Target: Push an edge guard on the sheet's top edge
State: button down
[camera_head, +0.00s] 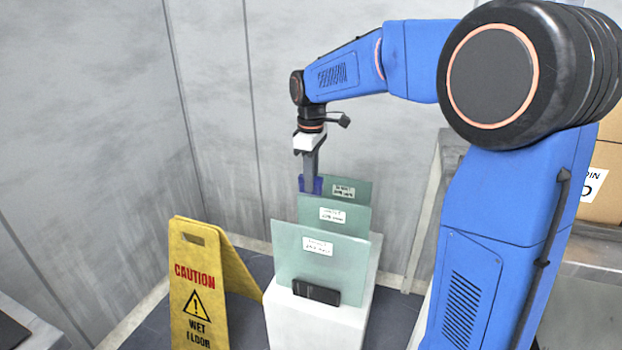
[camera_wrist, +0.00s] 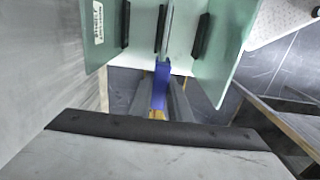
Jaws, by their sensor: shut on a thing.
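Three pale green sheets stand upright one behind another on a white pedestal (camera_head: 285,322): a front sheet (camera_head: 320,262), a middle sheet (camera_head: 345,218) and a rear sheet (camera_head: 358,188), each with a white label. My gripper (camera_head: 312,178) points down at the left end of the rear sheets, shut on a blue edge guard (camera_head: 304,184). In the wrist view the guard (camera_wrist: 161,84) sits between my fingers (camera_wrist: 161,102), in line with a sheet seen edge-on (camera_wrist: 168,30). I cannot tell whether the guard touches that sheet.
A black holder (camera_head: 316,292) is at the front sheet's base. A yellow wet-floor sign (camera_head: 192,290) stands left of the pedestal. A grey panelled wall (camera_head: 215,110) rises behind. Cardboard boxes (camera_head: 605,160) are at the far right.

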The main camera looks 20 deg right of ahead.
jog(key=shift+f, duration=2.05)
dwell(3.0)
jog(key=c, duration=1.6)
grip_release()
jog(key=shift+o, duration=0.2)
notch_tip(320, 180, up, 17)
jog(key=shift+r, duration=0.2)
